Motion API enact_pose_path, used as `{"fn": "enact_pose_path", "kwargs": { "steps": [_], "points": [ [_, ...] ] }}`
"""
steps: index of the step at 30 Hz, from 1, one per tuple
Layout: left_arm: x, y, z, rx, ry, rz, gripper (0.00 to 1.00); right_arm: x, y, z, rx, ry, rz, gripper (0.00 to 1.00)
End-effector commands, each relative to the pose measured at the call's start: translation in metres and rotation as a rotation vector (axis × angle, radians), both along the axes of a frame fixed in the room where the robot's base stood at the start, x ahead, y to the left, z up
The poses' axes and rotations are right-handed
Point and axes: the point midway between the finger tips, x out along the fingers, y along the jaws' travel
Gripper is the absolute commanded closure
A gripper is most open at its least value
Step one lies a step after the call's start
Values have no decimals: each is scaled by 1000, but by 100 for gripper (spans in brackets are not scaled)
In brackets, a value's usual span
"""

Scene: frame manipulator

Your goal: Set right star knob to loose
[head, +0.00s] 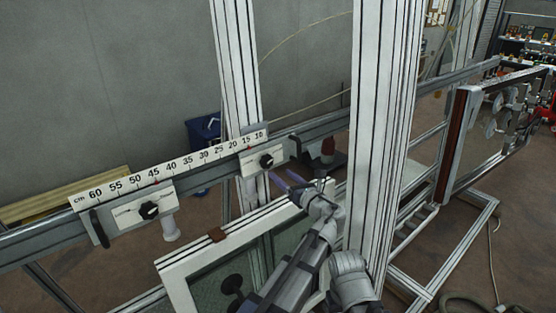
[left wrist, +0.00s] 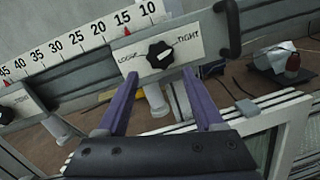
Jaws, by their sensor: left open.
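The right star knob (head: 266,160) is black and sits on a white plate under the low end of the ruler. In the left wrist view the knob (left wrist: 160,54) is between the words LOOSE on the left and TIGHT on the right. My left gripper (head: 283,179) has purple fingers, open and empty, just below and right of the plate. In the left wrist view the gripper (left wrist: 160,74) points at the knob, with the fingertips on either side and slightly below it. My right gripper is not seen.
A second star knob (head: 149,210) is on the left plate. The ruler (head: 165,172) runs along the rail. A black handle (head: 295,147) is right of the right plate. A thick white upright post (head: 383,130) stands right of my gripper, and a white-framed panel (head: 215,250) is below.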

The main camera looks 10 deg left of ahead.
Motion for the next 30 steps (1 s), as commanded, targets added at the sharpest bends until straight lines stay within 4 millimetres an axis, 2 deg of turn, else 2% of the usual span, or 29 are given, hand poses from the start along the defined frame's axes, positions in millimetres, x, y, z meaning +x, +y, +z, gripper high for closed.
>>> {"fn": "enact_pose_path", "kwargs": {
  "steps": [1,6,12,18,29,30],
  "points": [
    [2,2,0,0,0,1,24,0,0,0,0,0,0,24],
    [17,17,0,0,0,3,7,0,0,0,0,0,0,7],
    [38,39,0,0,0,2,7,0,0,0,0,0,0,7],
    [51,53,0,0,0,1,7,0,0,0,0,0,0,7],
    [53,57,0,0,0,0,7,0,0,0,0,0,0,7],
    [53,57,0,0,0,0,10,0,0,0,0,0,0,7]
  ]
}}
